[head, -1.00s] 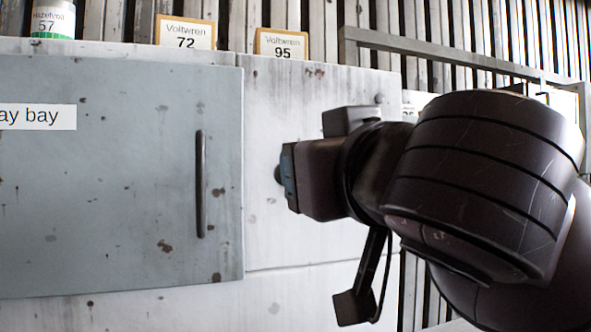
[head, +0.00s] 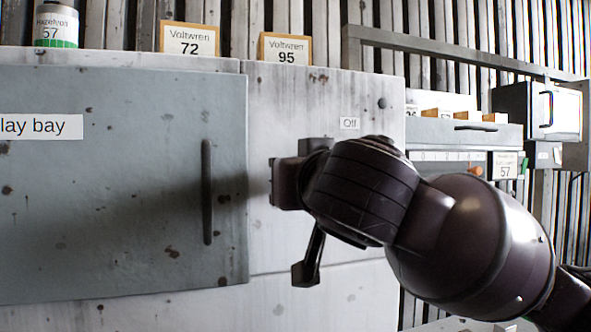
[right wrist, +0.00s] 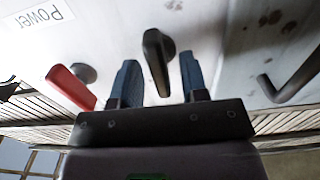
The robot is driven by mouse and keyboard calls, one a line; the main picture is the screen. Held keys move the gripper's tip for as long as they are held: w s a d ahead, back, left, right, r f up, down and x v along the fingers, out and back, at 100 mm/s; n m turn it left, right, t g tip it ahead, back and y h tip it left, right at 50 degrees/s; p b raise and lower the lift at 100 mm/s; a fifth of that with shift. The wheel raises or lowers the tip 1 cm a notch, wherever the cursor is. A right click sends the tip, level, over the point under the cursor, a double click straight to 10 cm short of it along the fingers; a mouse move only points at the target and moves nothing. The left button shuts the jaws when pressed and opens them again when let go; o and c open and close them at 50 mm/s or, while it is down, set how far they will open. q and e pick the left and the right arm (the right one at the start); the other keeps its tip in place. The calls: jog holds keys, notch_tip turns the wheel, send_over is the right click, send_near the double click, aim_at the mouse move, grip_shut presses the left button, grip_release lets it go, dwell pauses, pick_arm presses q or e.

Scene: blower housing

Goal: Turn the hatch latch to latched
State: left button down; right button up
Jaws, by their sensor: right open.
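The grey-blue hatch door (head: 120,200) fills the left of the head view and looks closed, with a dark vertical bar handle (head: 207,190). My right gripper (head: 273,183) is at the pale panel just right of the door's edge. In the right wrist view my right gripper (right wrist: 159,75) is open, its two blue fingers apart. A dark latch handle (right wrist: 157,60) shows between the fingers, with a gap on each side. In the head view the latch is hidden behind my gripper. My left gripper is in neither view.
A red lever (right wrist: 72,87) stands close to the left finger in the right wrist view, near a "Power" label (right wrist: 35,17). A dark bent bar (right wrist: 290,78) is at the right. Small boxes (head: 188,39) stand on top.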

pick_arm(q)
jog(key=shift+s+f, duration=0.15)
jog(key=shift+s, duration=0.05)
pick_arm(e)
jog(key=shift+w+a, duration=0.1)
jog(key=shift+w, duration=0.2)
pick_arm(q)
jog(key=shift+r, duration=0.25)
pick_arm(e)
jog(key=shift+s, duration=0.1)
grip_shut()
